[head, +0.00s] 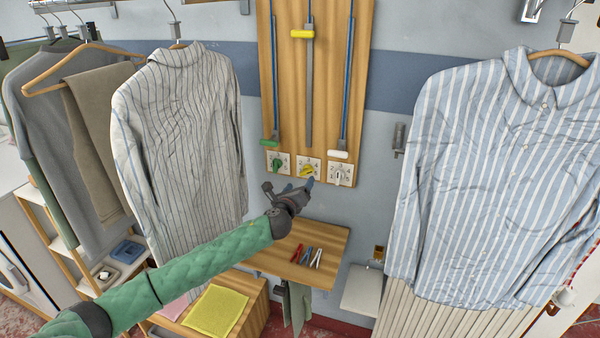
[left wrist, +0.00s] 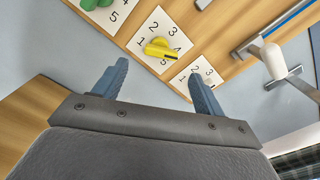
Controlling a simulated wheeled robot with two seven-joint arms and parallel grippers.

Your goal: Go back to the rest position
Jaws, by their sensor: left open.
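My left arm reaches in from the left in the head view. Its gripper (head: 298,187) is in front of the lower edge of a wooden wall panel (head: 330,80), just below the yellow dial (head: 308,170). In the left wrist view the two blue fingers of the left gripper (left wrist: 155,82) stand wide apart with nothing between them. Beyond them the yellow dial (left wrist: 160,48) sits on a numbered white plate, apart from the fingers. My right gripper is not in view.
A green dial (head: 277,163) and a white dial (head: 338,176) flank the yellow one, below levers. A small wooden shelf (head: 325,238) holds several coloured clips. A striped shirt hangs left (head: 180,130), a blue striped shirt (head: 490,170) right. A yellow cloth (head: 216,311) lies on a lower bench.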

